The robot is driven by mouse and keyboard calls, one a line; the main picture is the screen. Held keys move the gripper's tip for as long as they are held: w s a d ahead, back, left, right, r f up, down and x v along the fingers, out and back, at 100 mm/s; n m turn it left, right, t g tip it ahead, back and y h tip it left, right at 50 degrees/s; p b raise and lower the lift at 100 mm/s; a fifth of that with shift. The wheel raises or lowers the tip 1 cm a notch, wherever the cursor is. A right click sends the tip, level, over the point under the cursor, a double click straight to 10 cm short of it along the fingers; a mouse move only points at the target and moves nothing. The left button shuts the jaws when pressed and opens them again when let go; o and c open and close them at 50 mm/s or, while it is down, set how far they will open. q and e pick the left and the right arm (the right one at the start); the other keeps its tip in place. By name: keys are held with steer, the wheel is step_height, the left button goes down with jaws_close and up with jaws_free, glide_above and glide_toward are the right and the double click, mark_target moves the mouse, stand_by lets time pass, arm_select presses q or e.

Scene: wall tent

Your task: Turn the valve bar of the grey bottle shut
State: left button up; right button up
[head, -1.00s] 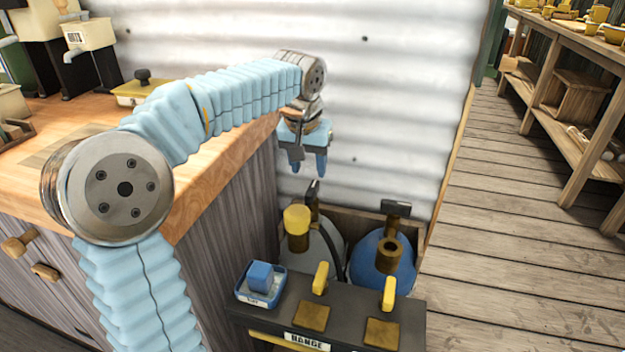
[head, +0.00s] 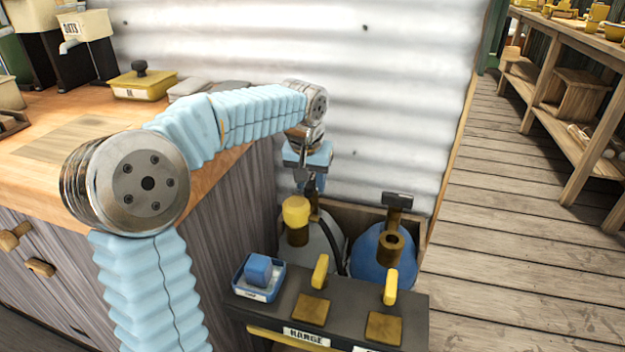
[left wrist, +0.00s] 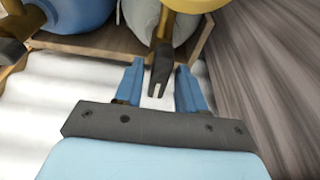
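The grey bottle (head: 324,250) stands in a wooden box, partly hidden by its yellow cap, a hose and the dark stove in front. Its dark valve bar (head: 313,197) rises behind the yellow cap. In the left wrist view, the dark, fork-ended bar (left wrist: 160,72) lies between the fingers, with a gap on each side. My left gripper (head: 310,180) is above the grey bottle, pointing down at the bar. It is open in the left wrist view (left wrist: 158,68) and holds nothing. My right gripper is not in view.
A blue bottle (head: 380,262) with its own dark bar (head: 397,200) stands right of the grey one. The stove (head: 350,304) with yellow knobs is in front. The wooden counter (head: 225,170) is close on the left, the corrugated wall (head: 400,90) behind.

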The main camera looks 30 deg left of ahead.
arm_select(q)
steer(key=c, duration=0.6)
steer(key=shift+o, duration=0.3)
steer(key=shift+a+r+m+p, duration=0.1)
steer(key=shift+m+p, duration=0.4)
steer(key=shift+m, duration=0.5)
steer(key=shift+m+h, duration=0.3)
steer(key=shift+m, duration=0.5)
